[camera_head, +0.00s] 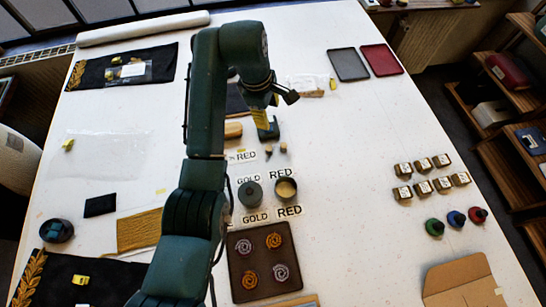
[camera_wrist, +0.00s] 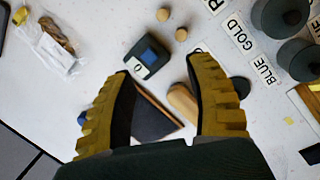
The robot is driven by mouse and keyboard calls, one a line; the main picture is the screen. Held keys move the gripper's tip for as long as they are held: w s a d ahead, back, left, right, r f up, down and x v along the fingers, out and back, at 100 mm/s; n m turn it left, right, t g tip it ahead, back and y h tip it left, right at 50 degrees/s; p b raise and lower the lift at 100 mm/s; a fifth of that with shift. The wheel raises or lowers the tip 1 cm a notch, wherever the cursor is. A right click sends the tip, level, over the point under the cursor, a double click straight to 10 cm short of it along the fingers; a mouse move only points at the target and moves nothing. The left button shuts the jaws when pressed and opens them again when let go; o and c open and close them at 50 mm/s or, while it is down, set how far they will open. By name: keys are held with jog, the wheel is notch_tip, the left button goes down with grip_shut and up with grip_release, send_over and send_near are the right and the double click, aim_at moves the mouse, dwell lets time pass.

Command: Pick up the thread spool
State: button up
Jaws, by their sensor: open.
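No thread spool is plain to me. Two small tan cylinders (camera_wrist: 163,14) stand close together near the label cards; they also show in the head view (camera_head: 283,149), too small to identify. A dark teal block with a blue inset (camera_wrist: 147,57) lies just beyond my gripper's fingertips; it also shows in the head view (camera_head: 268,131). My gripper (camera_wrist: 160,66) is open, with its yellow ribbed fingers spread and nothing held between them. In the head view my gripper (camera_head: 262,114) points down above the table's middle, and my arm hides part of the table.
A rounded wooden piece (camera_wrist: 183,103) and a dark flat piece (camera_wrist: 150,122) lie between the fingers' lines of sight. Round containers (camera_head: 285,190) stand by RED and GOLD cards. Coloured bottles (camera_head: 456,218) and small labelled blocks (camera_head: 424,188) are at the right. The table (camera_head: 360,130) right of centre is clear.

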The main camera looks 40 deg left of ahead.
notch_tip(320, 180, down, 3)
jog(key=s+a+n+g+h+b, duration=0.1)
jog(key=s+n, duration=0.1)
jog(key=s, duration=0.1)
jog(key=b, duration=0.2)
send_near(268, 148)
jog(key=f, duration=0.2)
jog(key=d+f, duration=0.1)
jog(key=f, duration=0.2)
jog(key=shift+w, duration=0.15)
jog(key=f, duration=0.2)
jog(key=f+b, duration=0.1)
jog(key=f, duration=0.2)
jog(key=shift+w+d+f, duration=0.2)
jog(key=shift+w+f, duration=0.15)
jog(key=shift+w, duration=0.05)
jog(key=shift+c, duration=0.3)
jog(key=c, duration=0.9)
jog(key=shift+c, duration=0.2)
